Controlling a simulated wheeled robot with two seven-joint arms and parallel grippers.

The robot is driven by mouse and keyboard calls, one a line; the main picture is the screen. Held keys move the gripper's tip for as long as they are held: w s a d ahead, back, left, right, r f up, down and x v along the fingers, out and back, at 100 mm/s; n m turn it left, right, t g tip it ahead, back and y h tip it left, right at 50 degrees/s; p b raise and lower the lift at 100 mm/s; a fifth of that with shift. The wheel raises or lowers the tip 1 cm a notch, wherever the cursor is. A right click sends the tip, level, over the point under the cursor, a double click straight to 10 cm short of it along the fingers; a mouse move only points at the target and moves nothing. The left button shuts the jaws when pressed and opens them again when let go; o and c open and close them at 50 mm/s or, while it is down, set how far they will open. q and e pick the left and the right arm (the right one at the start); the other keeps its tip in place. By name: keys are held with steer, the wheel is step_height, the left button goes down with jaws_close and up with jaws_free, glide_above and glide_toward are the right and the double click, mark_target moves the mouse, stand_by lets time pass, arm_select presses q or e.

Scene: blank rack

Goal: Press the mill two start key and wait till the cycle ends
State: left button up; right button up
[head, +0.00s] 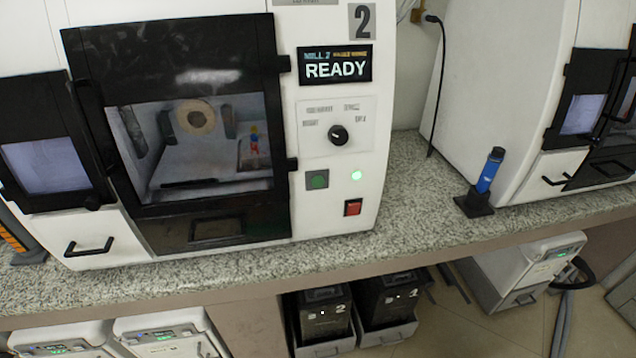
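Mill two (345,195) is a white machine on the bench, marked with a grey "2" label. Its small display (334,66) reads "READY". The black-framed door (180,110) looks closed, and a beige disc (196,117) shows through its window. A green square key (317,180) sits on the front panel below a black rotary knob (338,135). A lit green lamp (356,175) is to its right. A red switch (352,207) is below the lamp. Neither of my grippers is in view.
A granite-look bench top (415,225) runs along the front. A blue cylindrical tool (490,170) stands in a black holder right of mill two. Another white machine (480,90) is at the right. Black bins (323,315) and white units (515,275) stand under the bench.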

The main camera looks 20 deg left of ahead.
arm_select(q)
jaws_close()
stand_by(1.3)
